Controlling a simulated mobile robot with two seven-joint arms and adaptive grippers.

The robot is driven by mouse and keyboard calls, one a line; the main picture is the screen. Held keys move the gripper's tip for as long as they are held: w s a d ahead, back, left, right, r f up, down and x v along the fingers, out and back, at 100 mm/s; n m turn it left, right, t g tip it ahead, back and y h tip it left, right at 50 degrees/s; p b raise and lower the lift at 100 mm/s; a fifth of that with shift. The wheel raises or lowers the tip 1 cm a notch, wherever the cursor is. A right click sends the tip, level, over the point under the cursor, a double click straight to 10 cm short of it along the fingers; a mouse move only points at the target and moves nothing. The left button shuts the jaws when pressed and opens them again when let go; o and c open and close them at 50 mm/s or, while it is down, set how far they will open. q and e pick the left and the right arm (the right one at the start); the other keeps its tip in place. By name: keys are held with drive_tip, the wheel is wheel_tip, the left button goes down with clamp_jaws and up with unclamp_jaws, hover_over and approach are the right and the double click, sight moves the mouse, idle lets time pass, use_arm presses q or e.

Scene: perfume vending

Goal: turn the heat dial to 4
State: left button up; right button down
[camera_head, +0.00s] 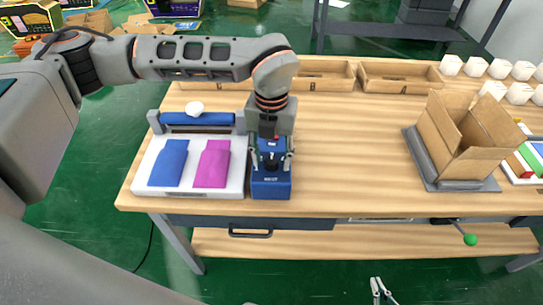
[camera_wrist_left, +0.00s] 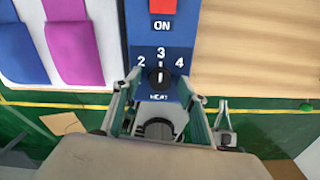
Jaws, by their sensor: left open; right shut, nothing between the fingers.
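The black heat dial (camera_wrist_left: 160,77) sits on a blue control box (camera_head: 271,186), below the printed numbers 2, 3 and 4 and above a partly hidden label. A small white mark on it looks upright, toward the 3. My left gripper (camera_wrist_left: 160,92) is open, with a finger to each side of the dial; I cannot tell whether they touch it. In the head view the left gripper (camera_head: 271,158) points down over the box. My right gripper (camera_head: 378,283) is shut and empty at the bottom of the head view, in front of the table.
A red switch (camera_wrist_left: 163,6) marked ON is above the numbers. A white press (camera_head: 146,172) with blue and magenta pieces stands left of the box. An open cardboard box (camera_head: 462,140) is at the right. A green-knobbed lever (camera_head: 470,239) sticks out at the front. The table middle is clear.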

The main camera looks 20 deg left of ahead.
use_arm(q)
drive_tip(key=c, duration=1.1)
drive_tip(key=shift+m, duration=0.3)
drive_tip(key=m, duration=0.9)
drive_tip(key=o, duration=1.1)
